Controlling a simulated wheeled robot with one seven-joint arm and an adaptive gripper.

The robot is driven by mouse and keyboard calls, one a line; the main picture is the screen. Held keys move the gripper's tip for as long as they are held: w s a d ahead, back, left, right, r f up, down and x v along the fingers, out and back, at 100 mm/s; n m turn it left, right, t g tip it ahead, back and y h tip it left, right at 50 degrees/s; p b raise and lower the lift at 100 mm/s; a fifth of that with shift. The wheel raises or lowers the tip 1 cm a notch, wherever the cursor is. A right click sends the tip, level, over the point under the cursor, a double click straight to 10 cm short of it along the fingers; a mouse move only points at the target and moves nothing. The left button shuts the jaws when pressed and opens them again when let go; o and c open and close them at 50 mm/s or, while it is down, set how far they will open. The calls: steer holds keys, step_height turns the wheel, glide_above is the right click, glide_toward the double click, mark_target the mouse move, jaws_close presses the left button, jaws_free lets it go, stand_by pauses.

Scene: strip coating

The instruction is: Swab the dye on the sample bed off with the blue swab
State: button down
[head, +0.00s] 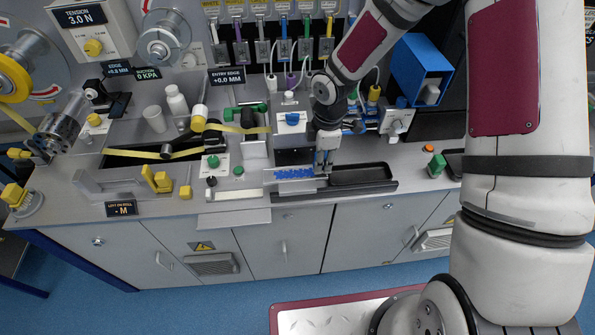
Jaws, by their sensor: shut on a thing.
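The sample bed (258,182) is a pale, narrow strip on the front part of the bench, in the middle of the head view. Blue dye (292,174) lies in a patch along its right part. My gripper (323,168) points down at the right end of the dye patch. It is shut on a small blue thing, seemingly the blue swab, mostly hidden between the fingers. I cannot tell whether the swab touches the bed.
A black tray (362,175) lies just right of my gripper. A blue-knobbed unit (292,121) stands behind the bed. Yellow strip and rollers (167,151) run to the left. A green-knobbed block (437,162) stands at the right.

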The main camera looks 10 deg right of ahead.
stand_by(0.3)
steer(key=shift+a+b, duration=0.3)
steer(key=shift+a, duration=1.95)
steer(key=shift+f, duration=0.15)
steer(key=shift+a+f+b, duration=0.1)
steer(key=shift+a+b, duration=0.35)
steer(key=shift+a, duration=1)
steer(key=shift+a, duration=0.15)
steer(key=shift+a+b, duration=0.45)
steer(key=shift+a, duration=1.65)
